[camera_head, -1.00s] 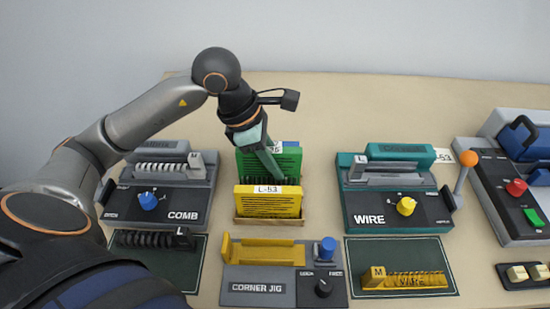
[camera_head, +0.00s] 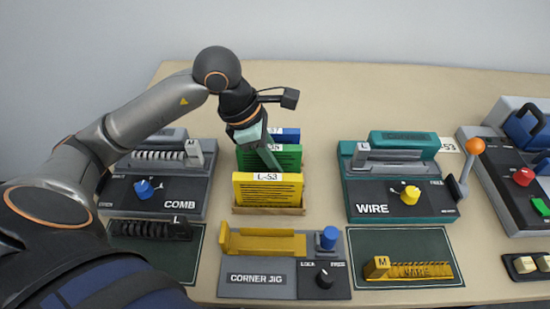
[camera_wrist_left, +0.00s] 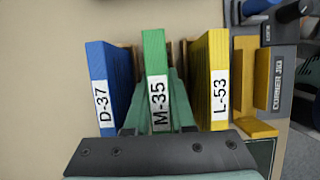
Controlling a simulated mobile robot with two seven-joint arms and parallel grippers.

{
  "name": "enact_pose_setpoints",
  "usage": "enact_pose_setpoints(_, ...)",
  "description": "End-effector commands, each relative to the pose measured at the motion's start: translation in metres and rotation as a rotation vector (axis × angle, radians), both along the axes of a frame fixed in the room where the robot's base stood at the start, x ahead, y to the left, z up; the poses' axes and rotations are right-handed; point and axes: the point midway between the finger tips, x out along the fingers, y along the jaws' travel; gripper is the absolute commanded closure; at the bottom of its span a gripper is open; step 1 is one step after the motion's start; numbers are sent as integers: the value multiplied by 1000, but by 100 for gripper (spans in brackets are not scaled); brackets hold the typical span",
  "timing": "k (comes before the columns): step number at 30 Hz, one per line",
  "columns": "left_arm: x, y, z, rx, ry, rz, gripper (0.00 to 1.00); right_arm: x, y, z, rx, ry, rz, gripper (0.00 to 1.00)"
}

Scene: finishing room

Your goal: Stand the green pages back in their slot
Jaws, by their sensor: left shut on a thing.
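My left gripper (camera_head: 268,157) is shut on the green pages (camera_head: 289,155), gripping them near their top edge. The green pages, labelled M-35, stand upright between the blue pages (camera_head: 290,135) behind and the yellow pages (camera_head: 268,192) in front. All sit at a wooden rack (camera_head: 268,211). In the left wrist view the green pages (camera_wrist_left: 154,60) lie between the jaws, with the blue pages, D-37 (camera_wrist_left: 100,70), to the left and the yellow pages, L-53 (camera_wrist_left: 218,70), to the right. The bottom of the green pages is hidden. My right gripper is not in view.
The comb machine (camera_head: 180,195) stands left of the rack and the teal wire machine (camera_head: 375,195) right. The yellow-and-grey corner jig (camera_head: 255,279) lies in front. The beige table (camera_head: 350,95) is clear behind the rack.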

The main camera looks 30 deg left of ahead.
Motion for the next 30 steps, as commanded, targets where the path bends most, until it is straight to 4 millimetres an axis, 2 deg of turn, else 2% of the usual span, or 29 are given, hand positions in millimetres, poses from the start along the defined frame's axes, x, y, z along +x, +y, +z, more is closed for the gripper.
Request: enact_pose_setpoints(30, 0, 0, 0, 0, -2, 1, 100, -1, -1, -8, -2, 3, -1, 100)
